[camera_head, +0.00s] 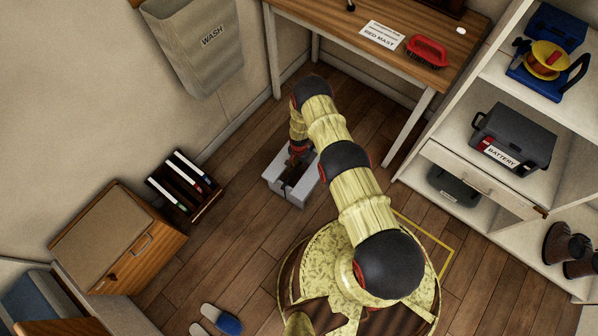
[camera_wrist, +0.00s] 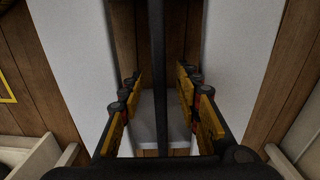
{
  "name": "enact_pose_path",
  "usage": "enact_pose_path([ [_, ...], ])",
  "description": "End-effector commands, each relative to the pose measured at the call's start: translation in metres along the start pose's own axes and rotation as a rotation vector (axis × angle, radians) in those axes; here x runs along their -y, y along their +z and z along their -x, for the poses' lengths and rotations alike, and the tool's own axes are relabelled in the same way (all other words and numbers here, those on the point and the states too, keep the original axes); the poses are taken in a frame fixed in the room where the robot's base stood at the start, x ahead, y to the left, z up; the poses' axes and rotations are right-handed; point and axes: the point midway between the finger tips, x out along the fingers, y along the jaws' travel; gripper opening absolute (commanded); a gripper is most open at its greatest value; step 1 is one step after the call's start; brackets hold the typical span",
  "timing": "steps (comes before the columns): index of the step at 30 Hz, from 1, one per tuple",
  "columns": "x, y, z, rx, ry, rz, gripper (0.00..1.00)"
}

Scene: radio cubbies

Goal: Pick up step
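The step is a pale grey, box-like piece on the wooden floor (camera_head: 304,188), below the desk in the head view. In the wrist view its light panels (camera_wrist: 75,60) fill the left and right sides. A dark bar (camera_wrist: 157,50) runs up the middle between them. My gripper (camera_head: 297,160) reaches down over the middle of the step. In the wrist view my gripper (camera_wrist: 158,88) has its yellow-padded fingers apart, one on each side of the dark bar, with gaps visible on both sides. My arm hides part of the step in the head view.
A desk (camera_head: 385,62) with a red brush stands behind, its leg right of the step. A rack of binders (camera_head: 185,185) and a wooden cabinet (camera_head: 118,238) are to the left. Shelves (camera_head: 440,150) stand right. Slippers (camera_head: 215,322) lie on the floor in front.

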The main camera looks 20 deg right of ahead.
Motion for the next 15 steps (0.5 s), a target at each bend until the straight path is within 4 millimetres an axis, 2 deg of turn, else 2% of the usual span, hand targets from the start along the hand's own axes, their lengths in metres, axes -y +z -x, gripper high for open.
enact_pose_path([
  [15, -0.0004, 0.0004, 0.0000, 0.001, 0.001, 0.000, 0.06],
])
